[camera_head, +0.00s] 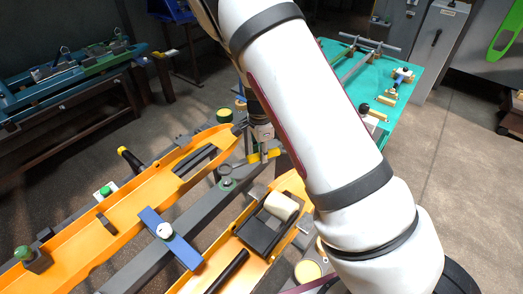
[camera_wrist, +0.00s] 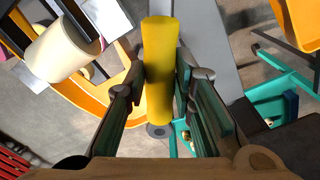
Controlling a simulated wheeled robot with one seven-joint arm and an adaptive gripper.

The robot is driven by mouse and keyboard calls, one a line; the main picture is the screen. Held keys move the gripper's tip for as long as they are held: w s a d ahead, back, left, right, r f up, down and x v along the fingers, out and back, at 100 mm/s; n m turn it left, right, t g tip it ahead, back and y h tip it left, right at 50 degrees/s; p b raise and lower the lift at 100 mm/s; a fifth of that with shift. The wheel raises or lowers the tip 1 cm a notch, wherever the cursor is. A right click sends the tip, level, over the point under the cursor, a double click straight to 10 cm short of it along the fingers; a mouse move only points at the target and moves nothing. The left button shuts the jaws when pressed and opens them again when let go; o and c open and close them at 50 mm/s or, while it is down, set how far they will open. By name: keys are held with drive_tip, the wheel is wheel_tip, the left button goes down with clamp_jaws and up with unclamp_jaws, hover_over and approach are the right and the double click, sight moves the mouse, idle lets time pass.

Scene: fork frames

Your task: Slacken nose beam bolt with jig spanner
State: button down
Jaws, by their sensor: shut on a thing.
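My gripper (camera_head: 263,146) is shut on the yellow handle of the jig spanner (camera_head: 268,155), seen near the middle of the head view. In the wrist view the yellow handle (camera_wrist: 159,70) stands between the two finger pads. A grey ring, apparently the spanner's head, shows left of the handle in the head view. The orange frame (camera_head: 125,212) runs along both sides of the beam.
A blue cross-piece with a white knob (camera_head: 164,231) spans the beam. A black tray (camera_head: 262,232) holding a cream roll (camera_head: 281,206) lies at the lower right. A teal table (camera_head: 345,65) with parts stands behind my arm. Open floor lies at the right.

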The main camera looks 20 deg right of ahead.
drive_tip(key=shift+f+b, duration=0.65)
drive_tip(key=shift+f, duration=1.6)
drive_tip(key=shift+f+b, duration=0.4)
drive_tip(key=shift+f, duration=0.7)
drive_tip(key=c, duration=2)
unclamp_jaws()
clamp_jaws()
drive_tip(key=shift+w+a+n+b, duration=0.2)
drive_tip(key=shift+w+n+b, duration=0.35)
drive_tip(key=shift+w+n, duration=0.6)
drive_tip(key=shift+w+a+n+b, duration=0.35)
drive_tip(key=shift+w+n+b, duration=0.1)
drive_tip(key=shift+w+n, duration=0.35)
drive_tip(key=shift+w+a+n+b, duration=0.35)
drive_tip(key=shift+w+n+b, duration=0.1)
drive_tip(key=shift+w+n, duration=0.3)
